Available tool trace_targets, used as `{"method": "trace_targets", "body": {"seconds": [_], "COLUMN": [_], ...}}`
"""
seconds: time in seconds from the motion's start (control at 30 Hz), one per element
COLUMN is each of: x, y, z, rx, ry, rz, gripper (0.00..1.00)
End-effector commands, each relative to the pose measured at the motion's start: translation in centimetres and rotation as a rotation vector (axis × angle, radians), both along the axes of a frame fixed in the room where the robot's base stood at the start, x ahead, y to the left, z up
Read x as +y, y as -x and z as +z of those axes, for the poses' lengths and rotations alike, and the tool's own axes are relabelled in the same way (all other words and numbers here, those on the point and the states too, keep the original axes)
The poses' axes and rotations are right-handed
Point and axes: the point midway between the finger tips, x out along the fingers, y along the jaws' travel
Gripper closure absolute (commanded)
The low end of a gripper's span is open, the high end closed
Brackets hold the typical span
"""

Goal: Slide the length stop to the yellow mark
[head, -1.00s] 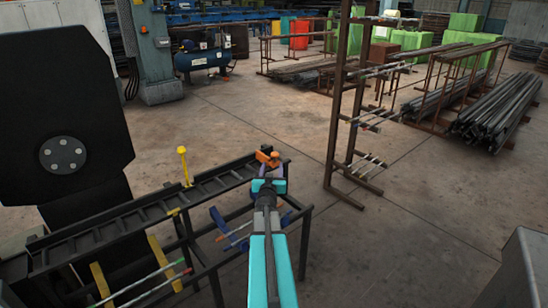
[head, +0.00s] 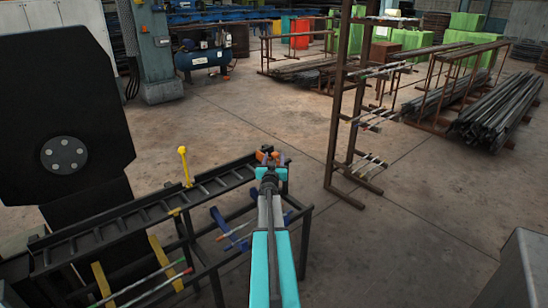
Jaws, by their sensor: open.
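An orange length stop (head: 262,155) sits at the far right end of a dark roller-track bench (head: 112,225). My gripper (head: 270,160) is open at the stop, and its wrist and fingers hide part of it. I cannot tell whether the fingers touch the stop or stand around it. A small yellow mark (head: 174,211) is on the bench's front rail, well to the left of the stop. A yellow post with a round knob (head: 183,165) stands upright on the far side of the bench, close to that mark.
A large black machine (head: 62,110) stands at the bench's left end. Blue clamps and striped rods (head: 232,230) are below the rail. A brown upright rack (head: 343,130) stands to the right of my arm. Open floor (head: 440,230) lies further right.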

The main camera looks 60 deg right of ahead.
Motion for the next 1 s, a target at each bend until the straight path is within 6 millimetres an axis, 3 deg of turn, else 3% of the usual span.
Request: {"method": "trace_targets", "body": {"seconds": [0.3,0.73,1.0], "x": [-2.0,-2.2,-2.2], "y": [-0.9,-1.0,-1.0], "z": [0.0,0.0,0.0], "rx": [0.0,0.001,0.001], "ry": [0.0,0.0,0.0], "rz": [0.0,-0.001,0.0], "gripper": [0.52,0.52,0.98]}}
